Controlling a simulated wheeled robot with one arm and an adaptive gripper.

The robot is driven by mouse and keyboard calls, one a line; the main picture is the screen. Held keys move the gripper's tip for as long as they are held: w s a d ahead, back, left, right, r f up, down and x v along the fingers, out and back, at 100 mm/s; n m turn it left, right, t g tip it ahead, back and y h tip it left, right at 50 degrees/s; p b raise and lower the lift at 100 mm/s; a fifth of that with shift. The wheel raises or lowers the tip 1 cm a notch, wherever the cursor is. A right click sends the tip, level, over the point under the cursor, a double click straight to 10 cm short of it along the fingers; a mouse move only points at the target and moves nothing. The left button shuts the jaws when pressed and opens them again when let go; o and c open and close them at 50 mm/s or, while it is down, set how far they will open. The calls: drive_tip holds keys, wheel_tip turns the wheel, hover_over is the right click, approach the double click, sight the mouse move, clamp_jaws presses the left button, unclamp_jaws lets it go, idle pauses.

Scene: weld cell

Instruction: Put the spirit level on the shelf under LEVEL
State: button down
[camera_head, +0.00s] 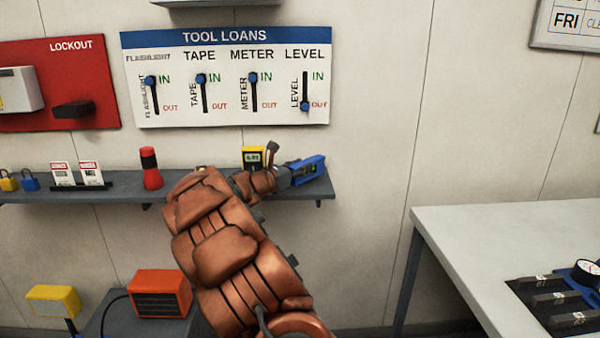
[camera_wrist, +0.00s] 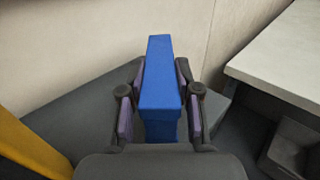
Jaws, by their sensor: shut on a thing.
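The blue spirit level (camera_head: 312,167) is at the right end of the grey wall shelf (camera_head: 105,192), below the LEVEL column of the TOOL LOANS board (camera_head: 225,120). My gripper (camera_head: 290,174) is shut on it. In the wrist view the blue level (camera_wrist: 160,80) sits between the two fingers of my gripper (camera_wrist: 160,110), with the shelf surface (camera_wrist: 75,110) under it. I cannot tell whether it touches the shelf. The LEVEL slider (camera_head: 304,106) is down at OUT; the other sliders are up at IN.
A yellow meter (camera_head: 252,157) stands left of the level on the shelf. A red flashlight (camera_head: 151,170) stands further left. My arm hides part of the shelf. A white-topped table (camera_head: 500,235) stands at right, with a gap between it and the shelf.

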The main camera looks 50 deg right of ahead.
drive_tip(key=shift+f, duration=0.8)
drive_tip(key=shift+f, duration=0.15)
drive_tip(key=c, duration=0.8)
unclamp_jaws()
drive_tip(key=shift+a, duration=0.2)
drive_tip(key=w+a, duration=0.1)
drive_tip(key=a, duration=1)
drive_tip(key=shift+w+a+b, duration=0.15)
drive_tip(key=shift+a+b, duration=0.15)
drive_tip(key=shift+b, duration=0.05)
